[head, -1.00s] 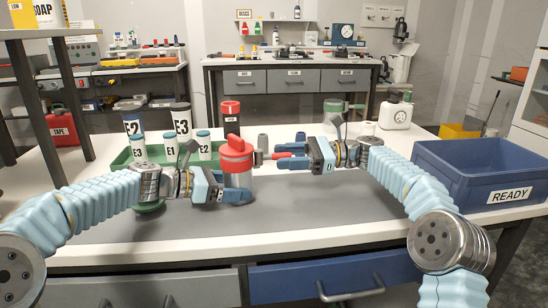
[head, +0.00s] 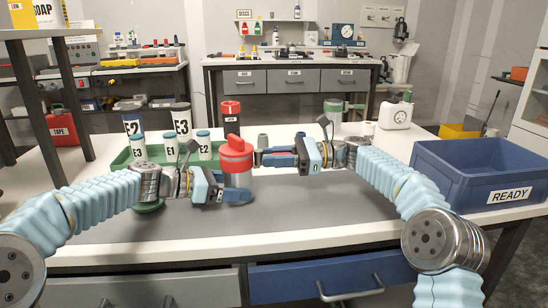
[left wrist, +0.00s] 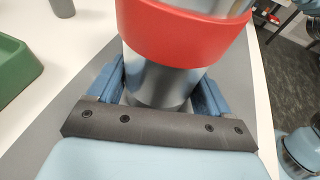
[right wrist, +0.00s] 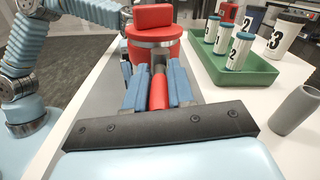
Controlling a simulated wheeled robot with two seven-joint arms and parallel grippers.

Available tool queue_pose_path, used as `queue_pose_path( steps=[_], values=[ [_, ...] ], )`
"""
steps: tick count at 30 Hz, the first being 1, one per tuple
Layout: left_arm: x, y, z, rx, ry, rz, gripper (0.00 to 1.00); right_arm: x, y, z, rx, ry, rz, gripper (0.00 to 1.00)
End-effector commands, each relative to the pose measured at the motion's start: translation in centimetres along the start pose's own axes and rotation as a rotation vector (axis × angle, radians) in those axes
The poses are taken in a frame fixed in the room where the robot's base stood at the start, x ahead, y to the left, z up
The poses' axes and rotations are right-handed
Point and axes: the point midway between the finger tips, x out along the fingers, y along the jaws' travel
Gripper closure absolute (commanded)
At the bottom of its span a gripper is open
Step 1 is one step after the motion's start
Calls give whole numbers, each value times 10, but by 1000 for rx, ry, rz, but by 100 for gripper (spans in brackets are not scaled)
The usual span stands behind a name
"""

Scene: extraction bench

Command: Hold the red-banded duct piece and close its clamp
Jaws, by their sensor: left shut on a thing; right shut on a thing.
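The red-banded duct piece (head: 238,162) stands upright at the front middle of the bench, grey below its red band. It also shows in the left wrist view (left wrist: 185,33). My left gripper (head: 232,193) is shut on its grey lower part, a finger on each side. My right gripper (head: 262,158) is shut on a red lever-like part (right wrist: 158,92) that points out from the duct piece's right side, apparently the clamp's lever. A red block (right wrist: 153,17) tops the piece. The fingers partly hide the lever, and I cannot tell how far the clamp is closed.
A green tray (right wrist: 238,72) with several labelled canisters is behind on the left. A loose grey cylinder (right wrist: 296,110) and a red-topped canister (head: 231,108) stand behind the piece. A blue READY bin (head: 440,180) is on the right.

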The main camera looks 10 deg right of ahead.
Motion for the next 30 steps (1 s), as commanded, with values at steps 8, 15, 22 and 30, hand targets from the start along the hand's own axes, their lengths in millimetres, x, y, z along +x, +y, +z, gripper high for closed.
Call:
queue_pose_path(
  steps=[8, 15, 22, 30],
  values=[
    [0, 0, 0, 0, -1, -1, 45, 0, 0, 1, -1, 1, -11, 100],
    [1, -1, 0, 0, -1, -2, 45, 0, 4, 4, 0, 15, -100, 100],
    [1, -1, 0, 0, 0, -3, 45, 2, 11, 5, -2, 50, -270, 100],
    [1, -1, 0, 0, 0, -5, 45, 6, 19, 7, -2, 92, -489, 100]
  ],
)
